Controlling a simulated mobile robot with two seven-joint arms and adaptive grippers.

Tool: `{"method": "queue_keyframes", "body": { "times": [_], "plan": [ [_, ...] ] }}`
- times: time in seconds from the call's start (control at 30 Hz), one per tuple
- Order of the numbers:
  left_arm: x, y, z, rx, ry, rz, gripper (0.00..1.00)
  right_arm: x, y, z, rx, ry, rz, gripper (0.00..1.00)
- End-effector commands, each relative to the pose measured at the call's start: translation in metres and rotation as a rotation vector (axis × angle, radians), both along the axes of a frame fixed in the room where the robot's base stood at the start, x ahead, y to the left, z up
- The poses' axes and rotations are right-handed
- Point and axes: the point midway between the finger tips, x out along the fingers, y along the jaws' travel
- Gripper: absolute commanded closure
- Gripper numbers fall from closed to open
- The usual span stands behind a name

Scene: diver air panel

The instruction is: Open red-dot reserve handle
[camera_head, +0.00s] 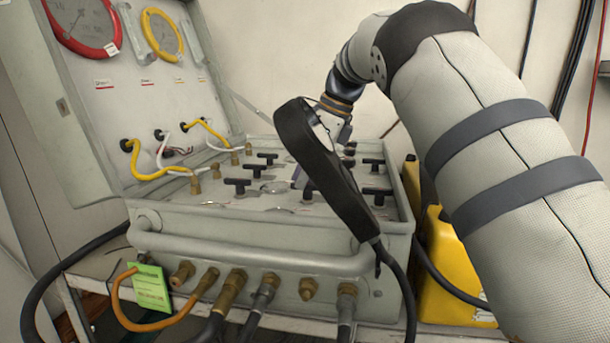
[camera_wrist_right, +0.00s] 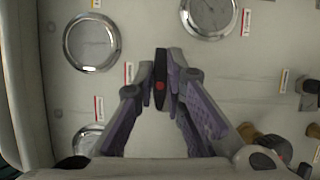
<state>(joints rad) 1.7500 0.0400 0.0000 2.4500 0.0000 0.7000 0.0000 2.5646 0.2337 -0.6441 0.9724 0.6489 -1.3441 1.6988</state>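In the right wrist view, the black bar handle with a red dot (camera_wrist_right: 160,88) stands on the grey panel, between the two purple-padded fingers of my right gripper (camera_wrist_right: 160,76). The fingertips are close against both sides of the handle and look shut on it. In the head view, my right arm reaches in from the right and over the panel (camera_head: 230,203). Its hand is largely hidden behind a long black body with a cable (camera_head: 325,170), and the red-dot handle cannot be made out there. My left gripper is in neither view.
Several black T-handles, one of them at the panel's left (camera_head: 237,182), surround the hand. Round gauges (camera_wrist_right: 92,41) sit flush nearby. The raised lid (camera_head: 120,100) stands at the left with yellow and white hoses. Brass fittings line the front, and a yellow case (camera_head: 447,270) stands at right.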

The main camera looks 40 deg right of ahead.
Motion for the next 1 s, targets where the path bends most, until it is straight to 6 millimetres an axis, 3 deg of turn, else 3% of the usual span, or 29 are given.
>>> {"method": "queue_keyframes", "body": {
  "times": [0.37,1.0],
  "plan": [
    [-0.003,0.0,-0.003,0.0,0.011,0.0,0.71,0.0,0.0,-0.002,0.002,0.003,0.061,1.0],
    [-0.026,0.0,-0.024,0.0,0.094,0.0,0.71,-0.001,0.001,-0.005,0.002,0.007,0.468,1.0]
  ]
}}
